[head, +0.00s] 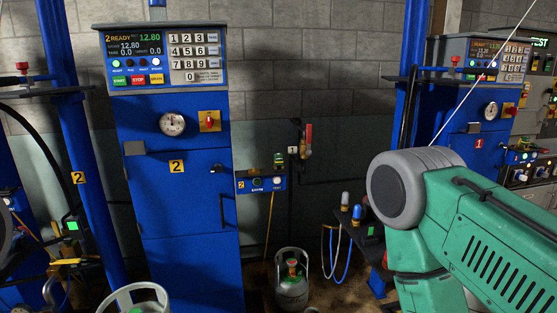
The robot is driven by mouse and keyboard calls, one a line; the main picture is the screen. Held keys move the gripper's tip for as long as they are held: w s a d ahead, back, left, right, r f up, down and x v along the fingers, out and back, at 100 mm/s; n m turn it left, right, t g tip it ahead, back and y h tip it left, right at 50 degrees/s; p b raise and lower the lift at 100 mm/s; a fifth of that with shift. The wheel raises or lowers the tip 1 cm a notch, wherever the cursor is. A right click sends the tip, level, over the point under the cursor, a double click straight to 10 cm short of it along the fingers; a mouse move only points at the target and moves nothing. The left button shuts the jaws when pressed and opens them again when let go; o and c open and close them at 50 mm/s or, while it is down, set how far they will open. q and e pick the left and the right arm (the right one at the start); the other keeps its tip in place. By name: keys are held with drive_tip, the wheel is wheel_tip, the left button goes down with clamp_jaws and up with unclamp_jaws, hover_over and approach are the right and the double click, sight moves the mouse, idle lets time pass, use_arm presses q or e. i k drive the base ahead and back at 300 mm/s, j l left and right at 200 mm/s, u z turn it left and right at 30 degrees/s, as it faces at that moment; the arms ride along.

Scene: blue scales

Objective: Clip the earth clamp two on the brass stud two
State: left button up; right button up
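A yellow cable (270,225) hangs from the box toward the floor. I cannot make out brass stud two. My green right arm fills the right side, and its gripper is out of view. My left gripper does not show.
Blue cabinet two (175,215) has a keypad panel (165,58) on top. A grey gas cylinder (291,292) stands on the floor, and another white-rimmed one (135,298) is at lower left. Blue posts (85,160) stand at left. A dark shelf (365,228) with hoses is at centre right.

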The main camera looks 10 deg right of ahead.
sight(278, 165)
drive_tip(key=i+l+u, duration=0.2)
drive_tip(key=l+u, duration=0.15)
drive_tip(key=l, duration=0.95)
drive_tip(key=l+u, duration=0.3)
drive_tip(key=l, duration=0.95)
